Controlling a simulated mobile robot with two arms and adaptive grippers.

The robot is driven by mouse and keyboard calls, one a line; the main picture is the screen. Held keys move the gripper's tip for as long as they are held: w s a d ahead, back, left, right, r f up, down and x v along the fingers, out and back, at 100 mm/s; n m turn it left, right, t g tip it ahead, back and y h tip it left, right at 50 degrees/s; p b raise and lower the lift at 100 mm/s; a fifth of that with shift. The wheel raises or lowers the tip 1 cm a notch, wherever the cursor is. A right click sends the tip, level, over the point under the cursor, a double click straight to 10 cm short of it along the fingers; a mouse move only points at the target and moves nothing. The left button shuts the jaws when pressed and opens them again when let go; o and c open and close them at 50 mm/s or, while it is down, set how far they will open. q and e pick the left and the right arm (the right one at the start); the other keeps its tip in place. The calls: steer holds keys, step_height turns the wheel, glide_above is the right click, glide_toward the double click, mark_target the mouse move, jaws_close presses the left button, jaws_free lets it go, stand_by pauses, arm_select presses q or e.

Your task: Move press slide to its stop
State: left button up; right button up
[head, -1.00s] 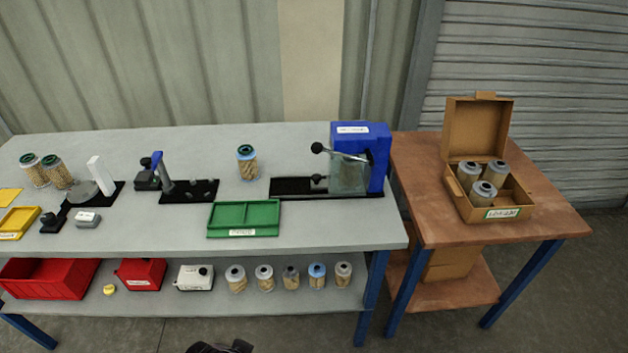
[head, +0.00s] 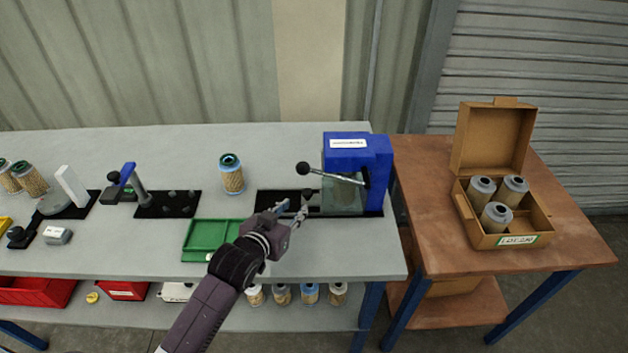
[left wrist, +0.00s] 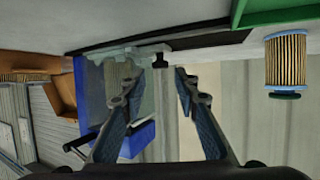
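The blue press (head: 357,152) stands on a black base rail (head: 276,202) at the right end of the grey bench. It has a clear guard and a lever with a black ball knob (head: 303,168). A small black slide knob (head: 308,193) sits low at the guard's left, partly behind my fingers. My left gripper (head: 292,210) is over the rail, just left of that knob. In the left wrist view, the open fingers (left wrist: 157,82) are spread, with the slide knob (left wrist: 161,62) showing between their tips; contact cannot be told. My right gripper is not in view.
A green tray (head: 196,240) lies left of my wrist, partly covered by it. A filter cartridge (head: 232,178) stands behind it. A clamp fixture (head: 137,190) is further left. A brown table at right holds an open box (head: 497,235) of grey cartridges. The bench front right is clear.

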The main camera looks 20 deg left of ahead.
mark_target(306, 195)
arm_select(q)
steer(key=shift+w+r, duration=0.1)
steer(key=shift+w, duration=0.45)
steer(key=shift+w+r, duration=0.1)
steer(key=shift+w, duration=0.1)
steer(key=x, duration=0.3)
steer(key=shift+d, duration=0.1)
steer(key=shift+p+x, duration=0.3)
steer(key=shift+x, duration=0.9)
steer(key=shift+w+f, duration=0.25)
steer(key=shift+w, duration=0.2)
steer(key=shift+c, duration=2.5)
jaws_close()
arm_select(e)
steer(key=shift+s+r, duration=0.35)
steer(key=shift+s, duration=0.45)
